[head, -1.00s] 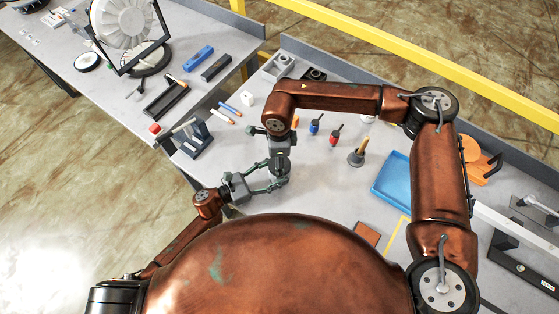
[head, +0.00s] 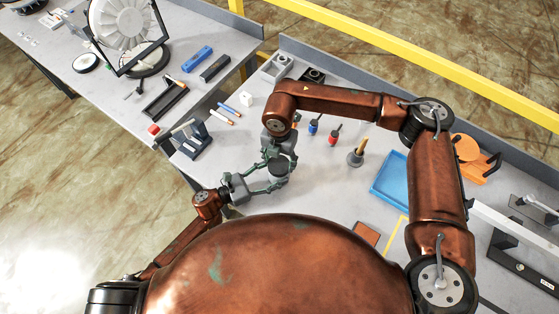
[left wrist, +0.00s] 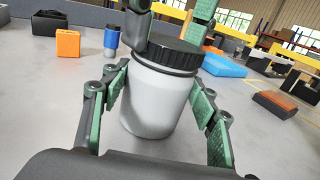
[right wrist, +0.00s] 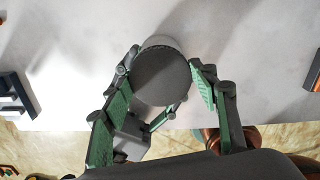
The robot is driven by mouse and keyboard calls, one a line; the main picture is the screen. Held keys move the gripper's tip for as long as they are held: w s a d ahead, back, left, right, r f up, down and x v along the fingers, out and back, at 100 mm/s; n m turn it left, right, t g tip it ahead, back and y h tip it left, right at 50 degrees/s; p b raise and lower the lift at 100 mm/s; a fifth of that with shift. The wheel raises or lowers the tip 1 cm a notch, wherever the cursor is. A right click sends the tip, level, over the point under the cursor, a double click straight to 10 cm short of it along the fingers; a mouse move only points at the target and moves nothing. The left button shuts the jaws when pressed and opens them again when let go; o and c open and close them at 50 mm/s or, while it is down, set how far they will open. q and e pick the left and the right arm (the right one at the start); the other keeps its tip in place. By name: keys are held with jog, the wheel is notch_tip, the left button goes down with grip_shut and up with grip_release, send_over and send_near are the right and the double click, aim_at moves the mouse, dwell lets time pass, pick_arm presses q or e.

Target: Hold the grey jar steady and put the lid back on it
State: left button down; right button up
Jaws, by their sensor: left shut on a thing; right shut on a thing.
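The grey jar (left wrist: 155,100) stands upright on the bench in the left wrist view, between the pads of my left gripper (left wrist: 165,112), which is shut on it. The black ribbed lid (left wrist: 178,54) is at the jar's mouth; I cannot tell whether it is fully seated. My right gripper (right wrist: 160,78) comes from above and is shut on the lid, whose dark round top (right wrist: 160,76) shows between its fingers in the right wrist view and hides most of the jar. In the head view the lid (head: 283,164) is between both grippers.
A blue tray (head: 392,182), a pot with a wooden-handled tool (head: 356,157), and red (head: 333,138) and blue (head: 313,126) small items stand to the right. A dark slotted holder (head: 194,143) stands left. Bench around the jar is clear.

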jog(key=m, duration=0.4)
jog(key=shift+s, duration=0.15)
jog(key=m, duration=0.4)
jog(key=shift+s, duration=0.1)
jog(key=m, duration=0.6)
jog(key=shift+s+a+m, duration=0.1)
jog(key=shift+m, duration=0.2)
jog(key=o, duration=0.7)
jog(key=shift+o, duration=0.2)
